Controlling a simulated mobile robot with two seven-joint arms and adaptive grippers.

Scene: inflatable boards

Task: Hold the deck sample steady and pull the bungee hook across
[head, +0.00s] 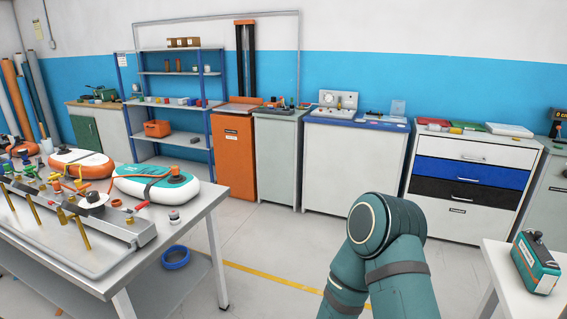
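A white board piece with a teal side and an orange-and-black valve (155,183) lies at the right end of the steel table, with a dark cord over it. A white board piece with an orange side (80,164) lies to its left. I cannot tell which is the deck sample. Thin orange and yellow cords run near the pieces; the bungee hook is too small to make out for sure. One of my teal arms shows at the bottom centre, bent at a joint, but its gripper is out of the picture. My other gripper is not in view either.
The steel table (190,222) stands at the left, with a grey rail carrying brass posts (80,232). A blue ring (175,257) lies by its leg. A white table (497,262) with a teal device (536,262) stands at the right. Cabinets line the wall; floor between is clear.

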